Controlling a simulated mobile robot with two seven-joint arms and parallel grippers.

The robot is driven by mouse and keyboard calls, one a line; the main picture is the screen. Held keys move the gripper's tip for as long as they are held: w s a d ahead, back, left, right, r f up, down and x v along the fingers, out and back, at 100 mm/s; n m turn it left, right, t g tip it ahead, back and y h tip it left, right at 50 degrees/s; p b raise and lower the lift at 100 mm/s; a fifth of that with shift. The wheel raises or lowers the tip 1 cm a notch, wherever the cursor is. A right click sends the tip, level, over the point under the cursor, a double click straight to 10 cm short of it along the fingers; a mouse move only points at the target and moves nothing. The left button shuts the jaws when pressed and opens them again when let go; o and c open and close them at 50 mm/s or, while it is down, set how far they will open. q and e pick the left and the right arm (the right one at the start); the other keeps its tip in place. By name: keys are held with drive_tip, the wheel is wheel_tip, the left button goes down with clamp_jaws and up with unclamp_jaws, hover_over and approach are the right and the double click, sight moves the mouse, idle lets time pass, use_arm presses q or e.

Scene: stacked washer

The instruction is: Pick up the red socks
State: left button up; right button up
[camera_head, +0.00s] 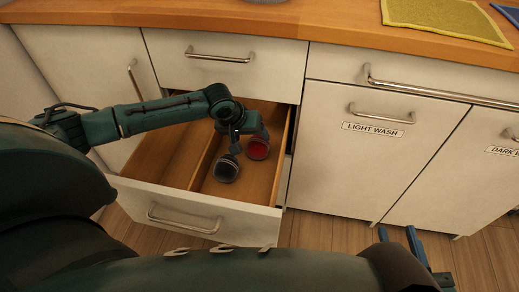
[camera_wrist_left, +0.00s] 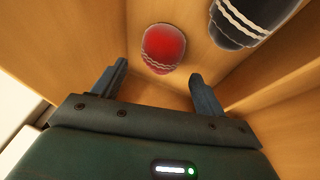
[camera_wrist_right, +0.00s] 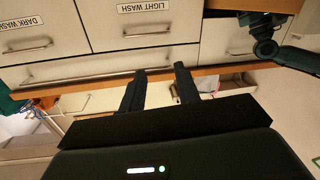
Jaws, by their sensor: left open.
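The rolled red socks (camera_head: 258,149) lie in the right compartment of the open drawer (camera_head: 190,226). They show in the left wrist view (camera_wrist_left: 162,47) as a red bundle with pale stripes, just beyond and between the fingertips. My left gripper (camera_head: 248,142) is inside the drawer above the socks, fingers apart and empty (camera_wrist_left: 159,72). Whether a finger touches the socks cannot be told. My right gripper (camera_head: 402,238) is low in front of the cabinets. Its fingers are apart with nothing between them in the right wrist view (camera_wrist_right: 159,72).
Rolled dark socks with pale stripes (camera_head: 227,169) lie beside the red socks, and in the left wrist view (camera_wrist_left: 240,22). A wooden divider (camera_head: 207,158) splits the drawer. The light wash door (camera_head: 350,150) stands to the right. A yellow cloth (camera_head: 445,20) lies on the countertop.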

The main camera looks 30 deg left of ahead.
sight(255, 142)
use_arm(q)
drive_tip(key=x, duration=0.2)
drive_tip(key=shift+w+f+b, duration=0.15)
drive_tip(key=shift+f+b, duration=0.1)
drive_tip(key=shift+b, duration=0.15)
drive_tip(key=b+x, duration=0.3)
drive_tip(key=x, duration=0.2)
drive_tip(key=shift+a, duration=0.1)
use_arm(e)
drive_tip(key=shift+s+a+r+n+t+y, duration=0.1)
drive_tip(key=shift+a+n+t+y, duration=0.5)
drive_tip(key=shift+y, duration=0.4)
drive_tip(key=shift+a, duration=0.1)
use_arm(q)
drive_tip(key=c, duration=0.7)
drive_tip(key=shift+r, duration=0.1)
drive_tip(key=shift+c, duration=0.2)
